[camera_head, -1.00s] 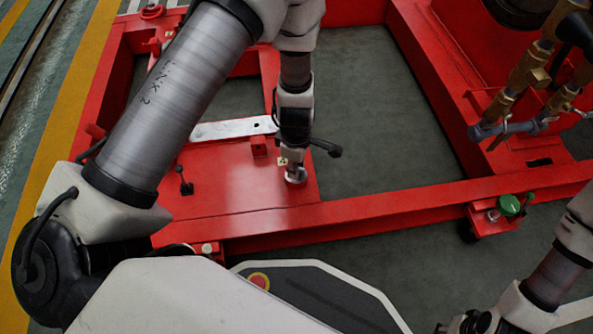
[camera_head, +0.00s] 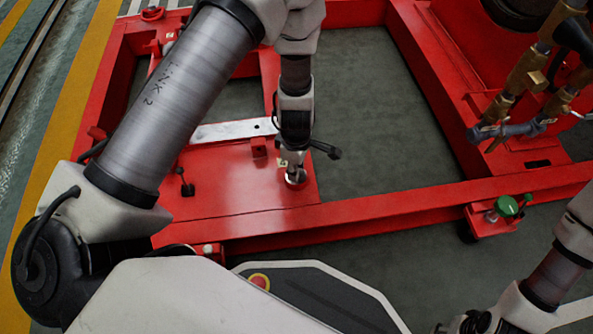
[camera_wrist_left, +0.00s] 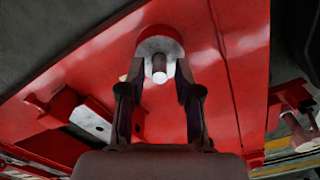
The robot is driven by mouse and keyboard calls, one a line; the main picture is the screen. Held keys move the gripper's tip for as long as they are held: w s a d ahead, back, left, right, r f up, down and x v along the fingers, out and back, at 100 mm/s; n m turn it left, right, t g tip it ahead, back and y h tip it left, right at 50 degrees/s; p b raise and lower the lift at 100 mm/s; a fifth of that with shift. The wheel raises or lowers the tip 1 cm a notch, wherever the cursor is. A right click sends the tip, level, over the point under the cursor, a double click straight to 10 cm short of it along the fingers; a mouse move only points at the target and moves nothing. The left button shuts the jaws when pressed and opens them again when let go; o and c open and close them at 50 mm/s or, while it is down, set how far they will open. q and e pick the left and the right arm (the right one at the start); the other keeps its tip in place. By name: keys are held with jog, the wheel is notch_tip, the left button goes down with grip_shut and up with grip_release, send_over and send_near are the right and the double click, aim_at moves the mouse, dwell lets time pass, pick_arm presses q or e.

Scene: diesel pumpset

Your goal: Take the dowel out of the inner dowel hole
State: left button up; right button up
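A short grey dowel (camera_wrist_left: 159,68) stands in a round silver collar (camera_wrist_left: 161,46) on the red plate, in the left wrist view. In the head view the collar (camera_head: 297,178) lies right under my left gripper (camera_head: 292,168), which points down and largely hides the dowel. In the left wrist view my left gripper (camera_wrist_left: 158,80) is open, with one finger on each side of the dowel and gaps between. I cannot tell how deep the dowel sits. My right gripper (camera_head: 468,324) is cut off at the bottom edge, its fingers unclear.
A silver bar with a hole (camera_head: 232,131) lies on the red frame beside my left wrist. A small black lever (camera_head: 186,183) stands to its left. A green knob (camera_head: 507,206) and brass piping (camera_head: 530,75) are at the right. The frame's middle is open floor.

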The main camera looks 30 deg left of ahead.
pick_arm(q)
grip_shut()
jog(key=shift+r+p, duration=1.5)
jog(key=shift+p, duration=0.15)
jog(key=shift+r+p, duration=2.55)
jog(key=shift+p, duration=0.15)
